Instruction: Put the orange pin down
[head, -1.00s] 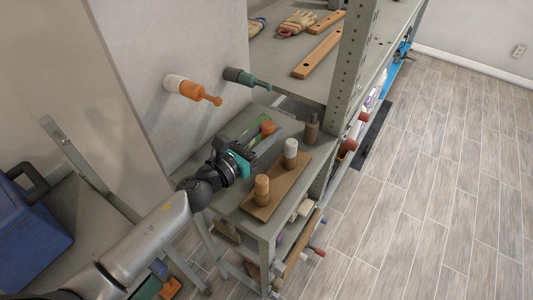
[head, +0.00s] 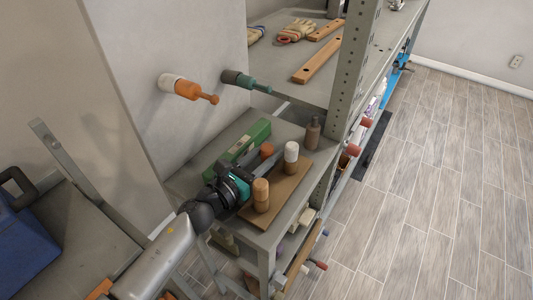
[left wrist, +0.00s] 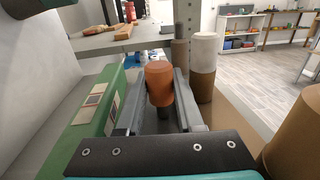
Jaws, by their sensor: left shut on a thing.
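The orange pin (head: 267,150) is between the fingers of my left gripper (head: 259,162). In the left wrist view the pin (left wrist: 159,82) stands upright with a darker lower part between the fingers (left wrist: 160,105). The wooden board (head: 292,184) lies on the rack's shelf, with a white-topped pin (head: 291,152) and a tan pin (head: 261,190) upright on it. The orange pin is at the board's far-left side; its base is hidden, so I cannot tell if it touches the board. My right gripper is not in view.
A green box (head: 242,142) lies left of the gripper, close to it. A brown bottle-like pin (head: 312,133) stands behind the board. A rack post (head: 351,80) rises behind it.

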